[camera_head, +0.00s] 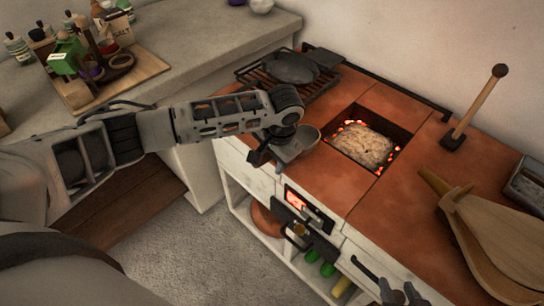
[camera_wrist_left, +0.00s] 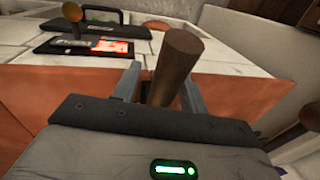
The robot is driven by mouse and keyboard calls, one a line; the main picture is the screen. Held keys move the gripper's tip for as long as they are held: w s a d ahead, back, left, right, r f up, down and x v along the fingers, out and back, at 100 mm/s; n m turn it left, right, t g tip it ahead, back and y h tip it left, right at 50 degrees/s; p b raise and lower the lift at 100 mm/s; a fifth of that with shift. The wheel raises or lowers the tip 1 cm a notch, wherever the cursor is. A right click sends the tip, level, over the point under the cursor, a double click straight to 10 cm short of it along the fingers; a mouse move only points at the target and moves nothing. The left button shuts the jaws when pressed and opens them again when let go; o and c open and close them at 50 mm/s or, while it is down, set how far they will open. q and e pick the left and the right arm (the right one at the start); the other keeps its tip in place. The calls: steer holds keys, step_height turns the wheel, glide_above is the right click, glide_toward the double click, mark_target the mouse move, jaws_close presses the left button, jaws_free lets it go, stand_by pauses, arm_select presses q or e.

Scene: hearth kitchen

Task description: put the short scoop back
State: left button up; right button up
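My left gripper (camera_head: 268,154) is over the front left edge of the stove. A scoop with a grey bowl (camera_head: 300,145) is at its fingers. In the left wrist view, the scoop's brown wooden handle (camera_wrist_left: 178,62) stands between the two fingers of the left gripper (camera_wrist_left: 160,88), slightly tilted, and they appear shut on it. The bowl is hidden in that view. Part of my right gripper (camera_head: 400,294) shows at the bottom edge of the head view; its fingers are not clear.
The stove's terracotta top (camera_head: 385,205) has an open fire pit with glowing embers (camera_head: 362,143). A dark pan (camera_head: 290,68) sits on a grate. Bellows (camera_head: 495,235) and a wooden-handled tool (camera_head: 475,108) are at right. A wooden board (camera_head: 135,72) with jars and utensils stands on the grey counter.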

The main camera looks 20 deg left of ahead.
arm_select(q)
step_height(320, 180, up, 12)
steer(key=d+p, duration=0.1)
steer(key=d, duration=0.1)
steer(key=s+d+f+t+h, duration=0.4)
steer(key=s+d+f+h, duration=0.45)
steer(key=d+f, duration=0.4)
steer(key=s+a+f+n+t+y, duration=0.1)
steer(key=s+a+n+t+y, duration=0.1)
steer(key=s+a+t, duration=0.3)
steer(key=s+a+y, duration=0.1)
steer(key=s+a, duration=0.2)
steer(key=s, duration=0.1)
steer(key=shift+s+a+f+t, duration=0.2)
steer(key=shift+a+f+t, duration=0.1)
steer(key=shift+a, duration=0.1)
